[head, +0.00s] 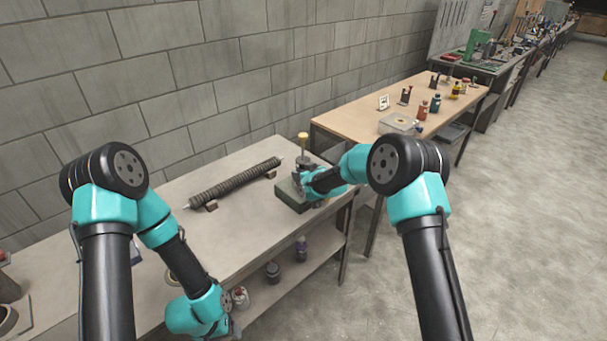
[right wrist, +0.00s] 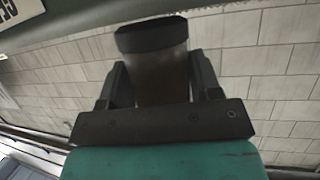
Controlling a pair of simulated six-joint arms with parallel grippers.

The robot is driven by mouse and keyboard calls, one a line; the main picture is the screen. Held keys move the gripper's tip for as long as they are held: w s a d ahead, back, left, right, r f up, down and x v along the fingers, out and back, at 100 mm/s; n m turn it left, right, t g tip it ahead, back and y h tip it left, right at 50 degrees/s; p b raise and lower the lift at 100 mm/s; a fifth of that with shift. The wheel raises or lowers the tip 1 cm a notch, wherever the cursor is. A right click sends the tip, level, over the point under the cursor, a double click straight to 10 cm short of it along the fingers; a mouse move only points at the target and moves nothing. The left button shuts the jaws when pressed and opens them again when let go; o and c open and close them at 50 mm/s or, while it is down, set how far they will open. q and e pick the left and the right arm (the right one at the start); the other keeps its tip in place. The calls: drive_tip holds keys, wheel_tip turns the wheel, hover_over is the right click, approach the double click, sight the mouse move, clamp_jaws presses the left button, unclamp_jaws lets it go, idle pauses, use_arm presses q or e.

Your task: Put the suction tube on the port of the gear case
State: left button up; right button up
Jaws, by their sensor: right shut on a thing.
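A long dark ribbed tube (head: 235,183), which looks like the suction tube, lies on small brown supports on the workbench, with pale narrow ends. A dark green box (head: 288,197), which looks like the gear case, sits at the bench's right end; a yellow-topped stem (head: 303,143) rises behind it. My right gripper (head: 302,183) is at the box and hides much of it. In the right wrist view its fingers (right wrist: 160,85) are shut on a dark brownish piece (right wrist: 155,65); I cannot tell whether it belongs to the box. My left gripper (head: 225,330) is low at the bench's front, its jaws unclear.
The bench top (head: 240,220) is clear in front of the ribbed tube. Bottles (head: 301,248) stand on the shelf below. A wooden table (head: 350,122) with small items stands to the right, and a block wall (head: 200,80) runs behind.

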drive_tip(key=shift+f, duration=0.1)
drive_tip(key=o, duration=1)
drive_tip(key=shift+s+r, duration=0.15)
drive_tip(key=shift+r, duration=0.1)
drive_tip(key=v, duration=1.1)
drive_tip(key=shift+s+d+r, duration=0.1)
drive_tip(key=shift+s+d, duration=0.1)
drive_tip(key=shift+s, duration=0.05)
